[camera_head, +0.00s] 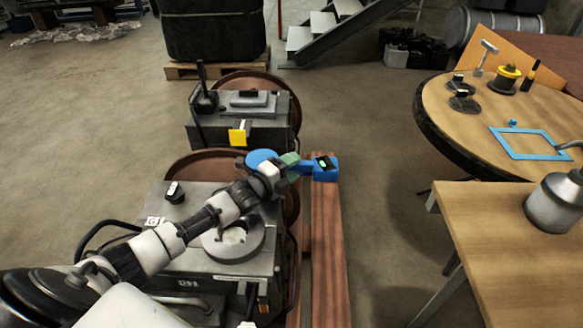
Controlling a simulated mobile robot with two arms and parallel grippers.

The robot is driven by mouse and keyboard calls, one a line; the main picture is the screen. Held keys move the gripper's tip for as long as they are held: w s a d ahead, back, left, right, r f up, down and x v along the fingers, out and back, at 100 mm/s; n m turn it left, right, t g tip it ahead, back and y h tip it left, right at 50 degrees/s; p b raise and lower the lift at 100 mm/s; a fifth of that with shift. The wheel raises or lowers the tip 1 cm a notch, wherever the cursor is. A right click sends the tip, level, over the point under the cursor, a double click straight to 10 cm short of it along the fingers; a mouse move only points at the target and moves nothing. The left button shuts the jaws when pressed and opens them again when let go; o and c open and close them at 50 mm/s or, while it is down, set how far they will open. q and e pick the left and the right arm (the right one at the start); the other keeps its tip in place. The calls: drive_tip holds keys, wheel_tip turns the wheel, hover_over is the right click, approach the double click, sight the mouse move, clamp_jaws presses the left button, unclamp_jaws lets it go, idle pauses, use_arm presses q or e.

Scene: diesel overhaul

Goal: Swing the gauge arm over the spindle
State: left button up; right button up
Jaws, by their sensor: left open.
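The gauge arm (325,172) appears as a blue piece with a small dark display with a green mark. Its blue end sits over the reddish-brown beam at the right of the machines. A blue disc (262,157) shows just behind my wrist; whether it belongs to the same arm is hidden. My left gripper (291,167) reaches in from the lower left, its greenish fingers beside the blue piece. It is open; contact cannot be told. A round grey ring with a pale centre (234,249), possibly the spindle, sits on the near machine, partly under my arm. My right gripper is out of view.
A second grey machine (238,131) with a yellow tag stands behind. A round table (462,122) at right holds several tools and a blue frame (538,155). A wooden table (478,238) with a metal can (556,203) stands at lower right. Floor between is clear.

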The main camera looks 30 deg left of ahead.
use_arm(q)
clamp_jaws()
idle(0.3)
